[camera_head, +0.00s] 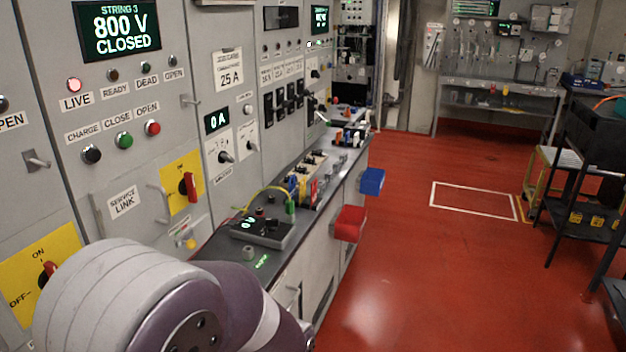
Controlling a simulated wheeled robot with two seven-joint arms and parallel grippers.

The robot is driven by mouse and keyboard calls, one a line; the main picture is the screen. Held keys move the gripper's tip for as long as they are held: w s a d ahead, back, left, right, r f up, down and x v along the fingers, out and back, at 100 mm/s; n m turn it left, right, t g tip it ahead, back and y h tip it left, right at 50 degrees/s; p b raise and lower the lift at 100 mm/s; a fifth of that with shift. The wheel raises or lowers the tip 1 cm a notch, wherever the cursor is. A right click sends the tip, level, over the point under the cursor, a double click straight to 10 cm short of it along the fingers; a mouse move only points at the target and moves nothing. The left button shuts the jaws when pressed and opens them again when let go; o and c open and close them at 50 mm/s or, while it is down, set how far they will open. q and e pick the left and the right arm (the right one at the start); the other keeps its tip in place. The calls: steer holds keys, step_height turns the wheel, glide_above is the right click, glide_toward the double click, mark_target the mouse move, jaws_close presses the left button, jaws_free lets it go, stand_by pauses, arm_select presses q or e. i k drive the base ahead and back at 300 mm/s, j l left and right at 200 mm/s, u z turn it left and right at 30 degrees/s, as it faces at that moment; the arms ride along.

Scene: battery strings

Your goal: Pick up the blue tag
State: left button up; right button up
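A small blue item (291,184) stands on the narrow bench along the panels, beside a yellow cable. It is too small to tell whether it is the blue tag. More small blue items (347,134) sit farther along the bench, also too small to name. One of my arms fills the lower left and covers the near end of the bench. Neither gripper is in view.
The bench (281,263) carries a dark meter-like box (262,231). A red bin (349,223) and a blue bin (372,181) stick out from its front. The red floor (420,270) is clear. A dark cart (590,150) stands at right, a workbench (500,84) at the back.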

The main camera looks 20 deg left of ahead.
mark_target(291, 186)
steer(key=i, duration=1.1)
steer(key=i+l+u, duration=0.1)
steer(key=i, duration=1)
steer(key=i+l, duration=0.1)
steer(key=i, duration=0.95)
steer(key=u, duration=0.5)
steer(key=i+u, duration=0.15)
steer(key=u, duration=0.3)
steer(key=i+u, duration=0.1)
steer(key=u, duration=0.9)
steer(key=i+u, duration=0.15)
steer(key=u, duration=0.35)
steer(key=l+u, duration=0.1)
steer(key=u, duration=0.35)
steer(key=i+l+u, duration=0.1)
steer(key=u, duration=0.4)
steer(key=i+j+u, duration=0.1)
steer(key=u, duration=0.55)
